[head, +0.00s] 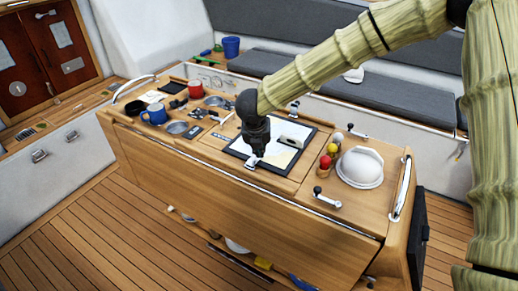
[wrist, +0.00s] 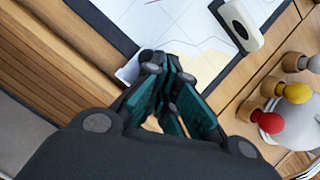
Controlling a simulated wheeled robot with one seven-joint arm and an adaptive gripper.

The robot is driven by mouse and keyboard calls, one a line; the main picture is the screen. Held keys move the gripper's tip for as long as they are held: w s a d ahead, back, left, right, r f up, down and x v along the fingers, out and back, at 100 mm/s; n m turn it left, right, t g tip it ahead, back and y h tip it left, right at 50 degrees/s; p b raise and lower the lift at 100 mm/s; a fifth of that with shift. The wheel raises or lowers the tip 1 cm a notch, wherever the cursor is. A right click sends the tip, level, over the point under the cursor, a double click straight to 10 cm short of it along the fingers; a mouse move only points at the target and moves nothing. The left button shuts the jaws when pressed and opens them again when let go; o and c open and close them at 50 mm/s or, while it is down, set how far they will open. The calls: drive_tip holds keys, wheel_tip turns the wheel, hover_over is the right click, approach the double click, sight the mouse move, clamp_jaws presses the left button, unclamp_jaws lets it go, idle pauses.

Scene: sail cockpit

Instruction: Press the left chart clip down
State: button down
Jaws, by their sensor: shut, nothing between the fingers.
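A dark-edged chart board with a white chart (head: 240,146) lies on the wooden cockpit table; the chart (wrist: 185,22) also fills the top of the wrist view. A pale clip (head: 250,165) sits on the board's near edge, right under my gripper (head: 257,153). In the wrist view this clip (wrist: 130,70) shows beside the fingertips, partly hidden by them. My gripper (wrist: 160,65) is shut and empty, pointing down at the clip. I cannot tell whether it touches the clip or whether the clip is up or down. A small metallic piece (head: 294,105) shows at the far edge, possibly another clip.
A cream block with a dark slot (head: 294,134) lies on the chart. Knobbed pegs, red (head: 325,162) among them, and a white dome (head: 361,167) stand to the right. A blue mug (head: 155,114) and a red mug (head: 195,90) stand left. A winch-handle-like lever (head: 327,198) lies near right.

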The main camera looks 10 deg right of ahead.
idle(0.6)
drive_tip(key=d+r+b, duration=0.1)
drive_tip(key=d+r, duration=0.2)
drive_tip(key=r, duration=0.8)
drive_tip(key=shift+d+b, duration=0.35)
drive_tip(key=shift+s, duration=0.1)
